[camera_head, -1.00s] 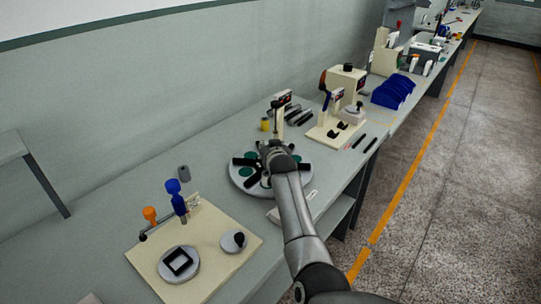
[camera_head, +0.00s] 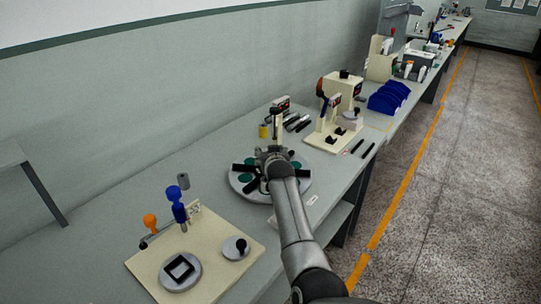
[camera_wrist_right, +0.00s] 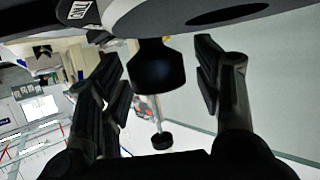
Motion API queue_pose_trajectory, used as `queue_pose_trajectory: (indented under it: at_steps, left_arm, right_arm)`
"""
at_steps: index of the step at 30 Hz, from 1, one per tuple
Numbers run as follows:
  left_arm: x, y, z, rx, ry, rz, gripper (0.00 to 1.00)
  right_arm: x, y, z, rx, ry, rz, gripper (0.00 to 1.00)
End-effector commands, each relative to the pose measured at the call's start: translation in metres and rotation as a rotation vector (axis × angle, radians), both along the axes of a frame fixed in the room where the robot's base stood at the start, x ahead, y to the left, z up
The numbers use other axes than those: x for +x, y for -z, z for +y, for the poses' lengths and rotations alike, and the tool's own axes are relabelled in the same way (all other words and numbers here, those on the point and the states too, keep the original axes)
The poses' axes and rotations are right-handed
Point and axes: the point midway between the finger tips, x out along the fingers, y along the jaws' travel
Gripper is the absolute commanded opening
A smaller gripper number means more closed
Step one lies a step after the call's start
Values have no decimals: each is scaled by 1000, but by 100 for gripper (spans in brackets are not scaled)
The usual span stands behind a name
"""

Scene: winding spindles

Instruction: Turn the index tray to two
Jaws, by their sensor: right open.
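The index tray (camera_head: 240,190) is a round grey disc with dark green round spots, on the bench in the middle of the head view. My right gripper (camera_head: 268,160) is over the tray and hides part of it. In the right wrist view the gripper (camera_wrist_right: 157,55) is open, with one finger on each side of a black knob (camera_wrist_right: 157,75). Gaps show between the knob and both fingers. The edge of a grey disc (camera_wrist_right: 185,18) crosses the top of that view. I cannot read which position the tray is at. My left gripper is not in view.
A cream board (camera_head: 222,262) with a blue-handled tool (camera_head: 177,204) and a grey round fixture (camera_head: 180,271) lies at the near left. Behind the tray stand a yellow cylinder (camera_head: 263,131) and a cream machine (camera_head: 342,90). Blue bins (camera_head: 388,97) sit farther right. The bench left of the tray is mostly clear.

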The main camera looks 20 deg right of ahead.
Motion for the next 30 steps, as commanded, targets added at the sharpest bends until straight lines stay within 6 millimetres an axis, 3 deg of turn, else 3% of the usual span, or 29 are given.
queue_pose_trajectory:
  at_steps: [8,21,30]
  left_arm:
    - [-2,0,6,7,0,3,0]
    - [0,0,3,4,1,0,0]
    - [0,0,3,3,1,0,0]
  right_arm:
    - [0,-4,0,-1,1,-1,59]
    - [0,-80,0,1,-1,-3,59]
    - [0,-100,0,1,-1,1,59]
